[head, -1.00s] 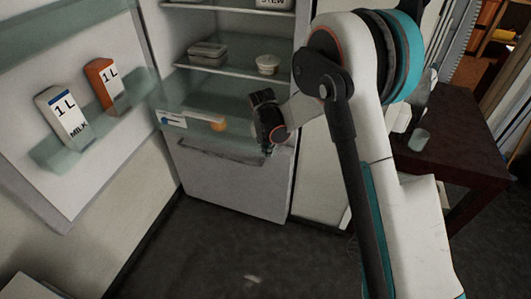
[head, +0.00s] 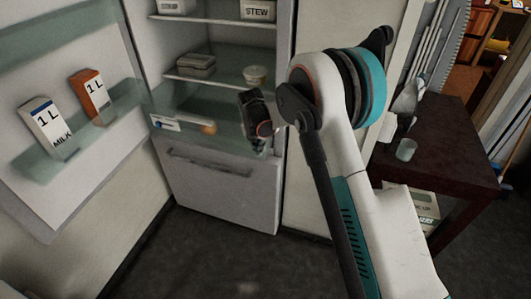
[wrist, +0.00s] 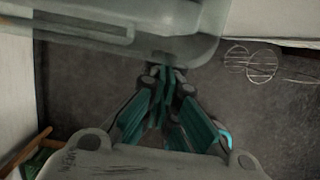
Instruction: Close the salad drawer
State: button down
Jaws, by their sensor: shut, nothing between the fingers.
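The salad drawer (head: 225,138) is a translucent, greenish bin low in the open fridge, above a white lower drawer front. It stands pulled out, with a blurred orange item (head: 209,128) inside and a label at its front left. My gripper (head: 258,148) points down at the drawer's front right corner. In the wrist view the drawer's clear rim and corner (wrist: 120,32) cross the top, over the dark floor. My gripper's fingertips (wrist: 165,72) are together and empty, close to that corner. I cannot tell whether they touch it.
The fridge door (head: 60,190) stands open at left, with a milk carton (head: 47,128) and an orange carton (head: 91,96) on its shelf. A dark table (head: 450,145) with a glass stands at right. The floor in front is clear.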

jog(key=w+d, duration=0.2)
jog(key=w, duration=0.5)
jog(key=shift+d+p, duration=0.25)
jog(key=shift+p, duration=0.05)
